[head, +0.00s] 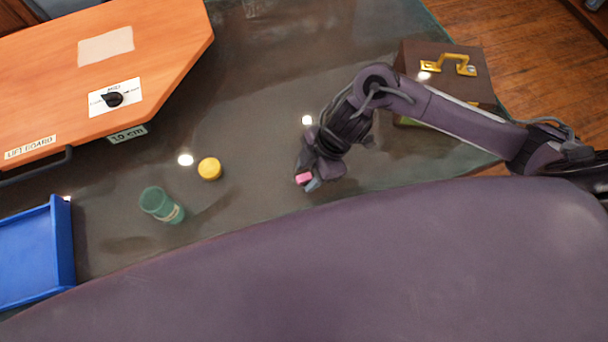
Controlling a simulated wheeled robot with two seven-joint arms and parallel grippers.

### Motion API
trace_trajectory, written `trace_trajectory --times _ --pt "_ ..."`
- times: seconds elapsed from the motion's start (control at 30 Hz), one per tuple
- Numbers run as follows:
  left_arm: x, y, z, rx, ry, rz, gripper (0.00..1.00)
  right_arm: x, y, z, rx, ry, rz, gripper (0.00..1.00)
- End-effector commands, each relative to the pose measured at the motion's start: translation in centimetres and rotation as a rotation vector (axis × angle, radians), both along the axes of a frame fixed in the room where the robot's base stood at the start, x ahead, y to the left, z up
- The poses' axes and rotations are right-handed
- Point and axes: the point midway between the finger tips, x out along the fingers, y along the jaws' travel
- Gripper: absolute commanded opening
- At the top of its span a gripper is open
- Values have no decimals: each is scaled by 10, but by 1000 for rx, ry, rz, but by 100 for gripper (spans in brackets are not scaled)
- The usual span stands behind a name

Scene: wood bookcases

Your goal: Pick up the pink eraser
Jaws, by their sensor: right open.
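The pink eraser (303,179) shows as a small pink patch on the dark, glossy table (260,100), near the middle of the head view. My right gripper (311,180) reaches down right over it, its arm coming in from the right. The gripper is open, with its tips right at the eraser. The hand hides part of the eraser, and I cannot tell whether the fingers touch it. A small blue-grey patch shows just right of the pink. My left gripper is not in view.
A yellow round lid (210,169) and a tilted-looking green jar (161,205) stand to the left. A blue tray (64,240) is at the far left, below an orange lift board (150,45). A brown case (430,60) with a gold handle stands behind my right arm.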

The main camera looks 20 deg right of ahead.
Motion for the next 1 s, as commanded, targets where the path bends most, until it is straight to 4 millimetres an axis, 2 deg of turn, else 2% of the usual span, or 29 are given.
trace_trajectory --times 0.03,0.37,0.77,0.87,1.0 --pt "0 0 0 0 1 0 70 0 0 0 0 0 0 42" --pt "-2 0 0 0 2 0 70 0 0 0 0 0 0 0" --pt "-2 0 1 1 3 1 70 1 0 7 0 -1 1 0" --pt "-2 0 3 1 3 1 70 1 0 18 2 -4 2 0" --pt "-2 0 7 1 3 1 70 2 0 44 1 -7 3 0"
